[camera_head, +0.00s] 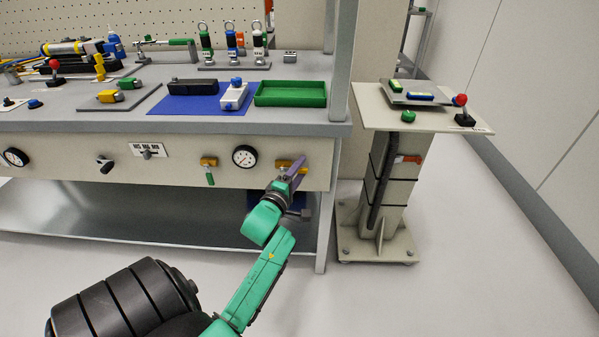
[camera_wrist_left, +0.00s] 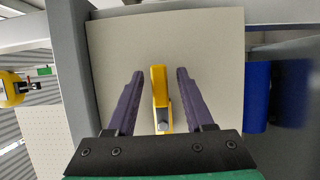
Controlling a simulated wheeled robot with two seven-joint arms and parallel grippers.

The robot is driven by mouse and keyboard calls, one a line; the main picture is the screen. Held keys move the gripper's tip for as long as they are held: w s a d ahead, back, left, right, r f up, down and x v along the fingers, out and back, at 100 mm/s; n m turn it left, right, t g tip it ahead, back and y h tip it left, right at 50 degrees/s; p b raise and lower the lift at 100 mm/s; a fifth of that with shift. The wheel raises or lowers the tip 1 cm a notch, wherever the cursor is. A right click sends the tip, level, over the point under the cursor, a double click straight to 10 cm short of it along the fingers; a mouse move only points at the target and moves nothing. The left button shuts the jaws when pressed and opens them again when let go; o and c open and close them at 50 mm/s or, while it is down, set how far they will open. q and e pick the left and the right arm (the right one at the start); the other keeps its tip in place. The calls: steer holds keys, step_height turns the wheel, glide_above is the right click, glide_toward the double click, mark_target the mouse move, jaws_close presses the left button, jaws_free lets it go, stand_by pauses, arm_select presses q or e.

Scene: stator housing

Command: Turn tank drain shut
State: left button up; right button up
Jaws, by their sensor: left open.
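A small yellow valve part (camera_head: 284,163) sits on the bench's front panel, to the right of a round gauge; no label on it can be read. In the left wrist view a yellow handle (camera_wrist_left: 159,92) with a grey bolt at its near end stands out against the pale panel. My left gripper (camera_head: 298,167) is at this valve and partly covers it. In the left wrist view its dark fingers (camera_wrist_left: 160,98) are open, one on each side of the yellow handle, with gaps on both sides. My right gripper is not in view.
Another valve with a green handle hanging down (camera_head: 210,177) sits left of the gauge (camera_head: 245,156). The bench top (camera_head: 300,117) overhangs the panel, with a green tray (camera_head: 291,94) above. A bench leg (camera_head: 325,230) and a pedestal (camera_head: 394,190) stand to the right.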

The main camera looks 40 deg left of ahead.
arm_select(q)
jaws_close()
steer(key=shift+f, duration=0.1)
stand_by(1.2)
